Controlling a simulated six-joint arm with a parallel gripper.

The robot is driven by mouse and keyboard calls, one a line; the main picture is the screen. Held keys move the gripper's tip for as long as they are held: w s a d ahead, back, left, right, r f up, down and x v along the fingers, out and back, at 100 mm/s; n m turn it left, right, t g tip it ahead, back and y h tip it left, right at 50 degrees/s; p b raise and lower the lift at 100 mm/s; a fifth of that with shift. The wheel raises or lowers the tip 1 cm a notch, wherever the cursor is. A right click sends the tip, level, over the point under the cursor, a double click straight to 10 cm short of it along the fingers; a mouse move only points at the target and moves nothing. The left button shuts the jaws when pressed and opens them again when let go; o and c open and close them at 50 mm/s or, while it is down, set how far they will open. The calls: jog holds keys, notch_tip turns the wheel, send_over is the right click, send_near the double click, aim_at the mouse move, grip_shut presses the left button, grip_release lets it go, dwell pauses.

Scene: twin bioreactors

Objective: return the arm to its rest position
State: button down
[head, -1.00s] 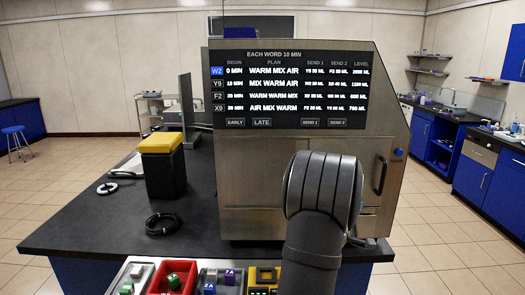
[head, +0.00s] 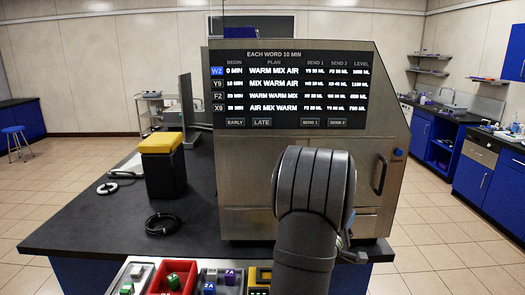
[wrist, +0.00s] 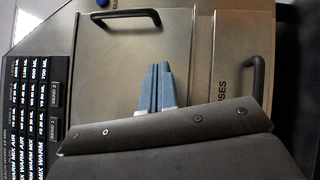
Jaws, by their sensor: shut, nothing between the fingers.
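My gripper (wrist: 160,72) shows in the wrist view as two blue-grey fingers pressed together, with nothing between them. It points toward the metal front of the machine (head: 245,165), near a panel with a dark handle (wrist: 125,17). I cannot tell the exact gap to that front.
The machine's screen (head: 290,90) lists plans and levels. A black block with a yellow top (head: 163,165) and a black ring (head: 162,224) are on the dark bench (head: 90,222). Bare bench lies at left.

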aim_at(371, 201)
jog(key=shift+s, duration=0.1)
jog(key=x, duration=0.3)
jog(key=s+d+x, duration=0.1)
jog(key=x, duration=0.6)
jog(key=shift+s+d+r, duration=0.2)
jog(key=shift+d+r, duration=0.1)
jog(key=shift+d, duration=0.35)
dwell(1.0)
